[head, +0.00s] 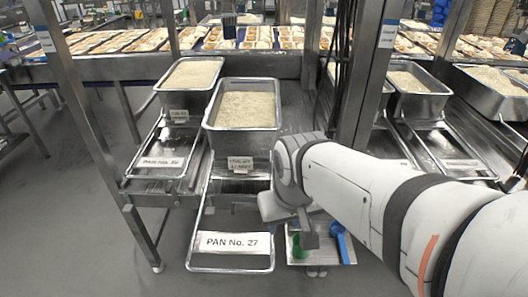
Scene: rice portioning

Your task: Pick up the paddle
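A small metal tray (320,258) sits low beside the front pan frame, below my wrist. A blue long-handled utensil (341,241), which looks like a paddle, lies at its right side. A green utensil (299,246) lies at its left; which of the two is the paddle is not certain. My gripper (309,240) points down over the tray, between the two and close to the green one. The gripper's fingers are small and partly hidden, so I cannot tell whether they are open or touch anything.
A deep pan of rice (274,123) stands behind, with another rice pan (212,83) to its left. An empty frame with a "PAN No. 27" label (232,242) is left of the gripper. A steel post (366,75) rises behind my arm. More rice pans (432,97) stand right.

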